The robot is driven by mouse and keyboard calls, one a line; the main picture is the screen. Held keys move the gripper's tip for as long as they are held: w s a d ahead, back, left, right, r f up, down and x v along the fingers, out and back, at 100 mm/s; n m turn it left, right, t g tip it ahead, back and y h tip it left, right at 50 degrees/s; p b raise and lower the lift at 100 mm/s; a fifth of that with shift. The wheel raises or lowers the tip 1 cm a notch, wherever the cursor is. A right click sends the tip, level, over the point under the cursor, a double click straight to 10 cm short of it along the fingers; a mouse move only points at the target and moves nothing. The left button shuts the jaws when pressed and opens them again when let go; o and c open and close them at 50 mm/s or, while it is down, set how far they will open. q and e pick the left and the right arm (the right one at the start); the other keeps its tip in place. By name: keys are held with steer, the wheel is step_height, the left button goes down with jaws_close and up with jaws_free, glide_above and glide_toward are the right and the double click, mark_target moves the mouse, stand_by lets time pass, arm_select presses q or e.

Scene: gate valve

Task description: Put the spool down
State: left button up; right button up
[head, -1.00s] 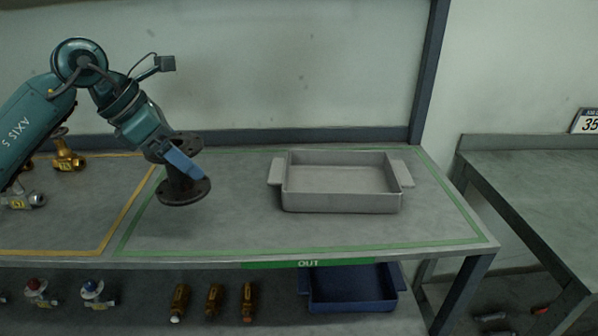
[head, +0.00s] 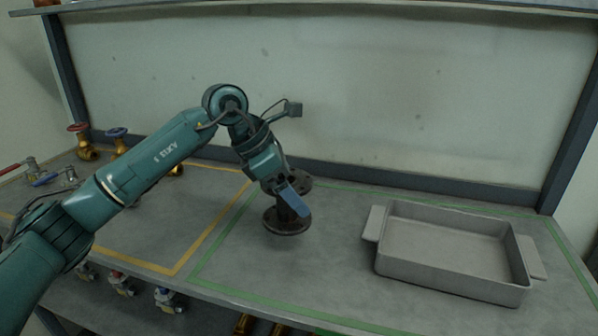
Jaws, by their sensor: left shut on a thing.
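The spool (head: 287,223) is a dark, rusty pipe piece with a round flange at each end. It is upright inside the green-outlined area of the bench, near that area's left side. Its lower flange appears at or very close to the bench top; I cannot tell whether it touches. My left gripper (head: 292,203) comes from the upper left and is shut on the spool's neck between the flanges. The blue-grey finger covers part of the neck and the upper flange. My right gripper is not in view.
A grey tray (head: 528,262) with side handles sits to the right in the green outline (head: 225,235). Valves with red (head: 78,128) and blue (head: 117,132) handwheels stand at the left, by the yellow outline (head: 208,238). Bench between spool and tray is clear.

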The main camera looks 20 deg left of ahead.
mark_target(298, 215)
arm_select(q)
steer(key=shift+f, duration=2.35)
steer(key=o, duration=1.4)
steer(key=shift+f, duration=0.3)
steer(key=o, duration=0.3)
steer(key=shift+o, duration=0.2)
steer(key=shift+r, duration=0.15)
steer(key=shift+a+r, duration=0.1)
steer(key=shift+r, duration=0.05)
steer(key=v, duration=1.1)
steer(key=shift+s+r, duration=0.2)
steer(key=shift+r, duration=0.1)
steer(key=shift+a, duration=0.1)
